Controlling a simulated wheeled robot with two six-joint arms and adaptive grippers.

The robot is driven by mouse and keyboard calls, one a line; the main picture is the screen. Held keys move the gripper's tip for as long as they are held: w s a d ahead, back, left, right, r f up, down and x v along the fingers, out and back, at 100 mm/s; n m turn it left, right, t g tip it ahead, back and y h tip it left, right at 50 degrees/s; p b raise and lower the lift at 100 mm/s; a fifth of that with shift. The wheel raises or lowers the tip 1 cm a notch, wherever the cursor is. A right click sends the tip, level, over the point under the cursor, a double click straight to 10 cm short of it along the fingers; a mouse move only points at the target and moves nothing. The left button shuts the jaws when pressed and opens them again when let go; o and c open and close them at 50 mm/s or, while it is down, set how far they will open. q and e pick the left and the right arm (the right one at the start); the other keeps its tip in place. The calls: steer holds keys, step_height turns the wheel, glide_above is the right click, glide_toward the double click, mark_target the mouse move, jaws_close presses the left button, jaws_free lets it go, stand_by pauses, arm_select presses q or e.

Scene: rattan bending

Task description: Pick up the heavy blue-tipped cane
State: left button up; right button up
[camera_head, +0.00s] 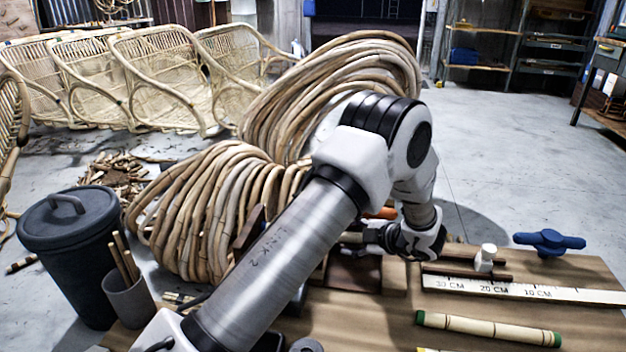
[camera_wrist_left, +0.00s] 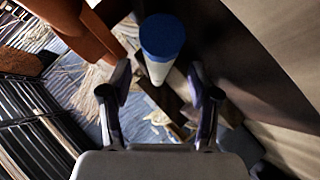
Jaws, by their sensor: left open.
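The blue-tipped cane (camera_wrist_left: 157,70) shows in the left wrist view, its blue end toward the camera and its pale shaft running away. It appears between the two fingers of my left gripper (camera_wrist_left: 159,82), which stand apart on either side of it. I see no contact. In the head view my left gripper (camera_head: 376,238) is low over the back of the workbench, partly hidden by its own wrist. I cannot make out the blue-tipped cane there; my left arm covers much of that area. My right gripper is out of view.
A green-tipped cane (camera_head: 488,329) lies on the workbench (camera_head: 385,328) near a ruler board (camera_head: 560,293). A blue-handled tool (camera_head: 549,242) stands at the back right. Large rattan coils (camera_head: 205,215) rise behind my arm. A dark lidded bin (camera_head: 70,250) and a grey cup (camera_head: 128,298) are at left.

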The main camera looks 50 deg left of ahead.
arm_select(q)
steer(key=shift+x, duration=1.05)
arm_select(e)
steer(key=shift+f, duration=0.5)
arm_select(q)
jaws_close()
steer(key=shift+d, duration=0.1)
steer(key=shift+r, duration=0.15)
step_height(320, 180, up, 10)
steer(key=p, duration=0.5)
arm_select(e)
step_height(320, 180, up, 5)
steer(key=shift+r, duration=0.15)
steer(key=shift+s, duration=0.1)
